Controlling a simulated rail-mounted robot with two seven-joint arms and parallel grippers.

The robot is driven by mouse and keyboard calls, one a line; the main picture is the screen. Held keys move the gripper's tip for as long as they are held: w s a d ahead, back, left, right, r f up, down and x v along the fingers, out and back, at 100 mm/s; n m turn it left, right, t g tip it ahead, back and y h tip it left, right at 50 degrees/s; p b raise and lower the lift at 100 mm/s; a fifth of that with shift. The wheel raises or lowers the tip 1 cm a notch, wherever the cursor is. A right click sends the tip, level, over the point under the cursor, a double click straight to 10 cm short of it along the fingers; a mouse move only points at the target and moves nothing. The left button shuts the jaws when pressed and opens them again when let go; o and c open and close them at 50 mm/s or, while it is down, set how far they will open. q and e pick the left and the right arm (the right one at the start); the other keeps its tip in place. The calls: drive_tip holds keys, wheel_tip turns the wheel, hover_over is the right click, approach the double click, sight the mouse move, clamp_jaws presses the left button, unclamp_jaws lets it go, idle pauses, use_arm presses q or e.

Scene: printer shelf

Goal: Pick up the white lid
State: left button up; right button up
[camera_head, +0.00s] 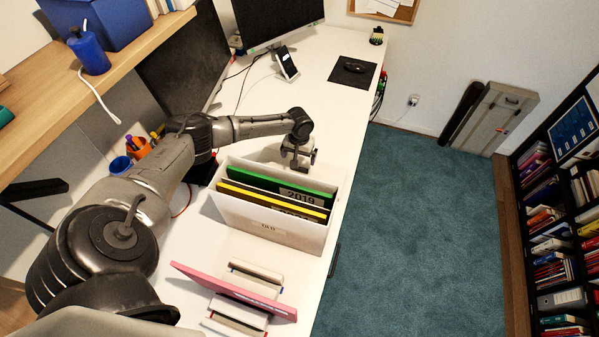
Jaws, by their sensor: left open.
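I cannot make out a separate white lid against the white desk. My left arm reaches in from the left, across the desk. My left gripper (299,158) is open and points down at the far side of the box, close to its far edge. The desk surface just behind the box is partly hidden by the gripper and the box. My right gripper is not in view.
A monitor (275,18), phone (288,63) and mouse pad (351,72) are at the back. A wooden shelf (115,60) is at left. Clear desk lies beyond the gripper.

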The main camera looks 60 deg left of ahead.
sight(299, 171)
use_arm(q)
drive_tip(key=shift+d+f+b, duration=0.2)
drive_tip(key=shift+f+b, duration=0.4)
drive_tip(key=shift+f, duration=2.1)
drive_tip(key=c, duration=0.9)
drive_tip(key=shift+r, duration=0.1)
drive_tip(key=shift+c, duration=0.2)
